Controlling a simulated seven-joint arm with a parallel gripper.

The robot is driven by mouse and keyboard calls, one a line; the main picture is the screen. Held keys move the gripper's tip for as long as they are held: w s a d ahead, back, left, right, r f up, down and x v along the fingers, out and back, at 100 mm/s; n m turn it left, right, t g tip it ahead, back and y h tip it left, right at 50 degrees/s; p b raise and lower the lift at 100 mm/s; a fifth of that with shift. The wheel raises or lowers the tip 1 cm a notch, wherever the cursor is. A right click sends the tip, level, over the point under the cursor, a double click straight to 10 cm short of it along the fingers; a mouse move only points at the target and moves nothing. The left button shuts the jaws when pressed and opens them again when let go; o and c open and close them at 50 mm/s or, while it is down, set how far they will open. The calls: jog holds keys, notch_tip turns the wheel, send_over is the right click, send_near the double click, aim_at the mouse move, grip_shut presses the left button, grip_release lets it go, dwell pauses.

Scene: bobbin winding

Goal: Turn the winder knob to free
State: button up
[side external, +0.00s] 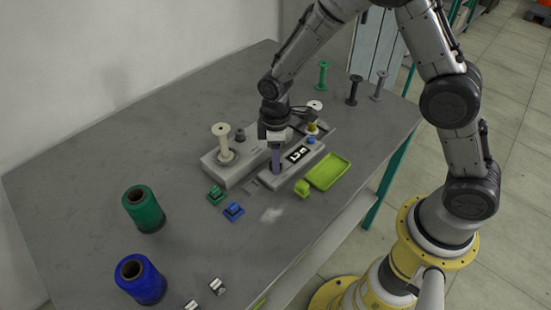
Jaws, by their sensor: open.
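The winder (225,174) is a light grey unit at the middle of the table, with a panel (299,155) of black and white markings on its right part. I cannot tell for certain which part is the winder knob. A small dark cylinder (240,135) stands at its back, and a yellow piece (312,128) and a small blue piece (311,140) sit at its right end. My gripper (276,147) points down over the winder, left of the panel, and is open. A purple upright piece (277,160) shows directly below it; whether they touch is unclear.
A cream bobbin (222,142) stands on the winder's left. A lime tray (343,160) lies to the right. Green (216,194) and blue (233,211) small blocks lie in front. Green (143,208) and blue (140,280) thread spools stand front left. Several bobbins (353,90) stand behind.

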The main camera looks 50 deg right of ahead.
jog(key=shift+f, duration=0.15)
jog(key=shift+c, duration=0.3)
grip_shut()
jog(key=shift+m, duration=0.4)
jog(key=m, duration=0.3)
jog(key=shift+m, duration=2.4)
jog(key=shift+w, duration=0.1)
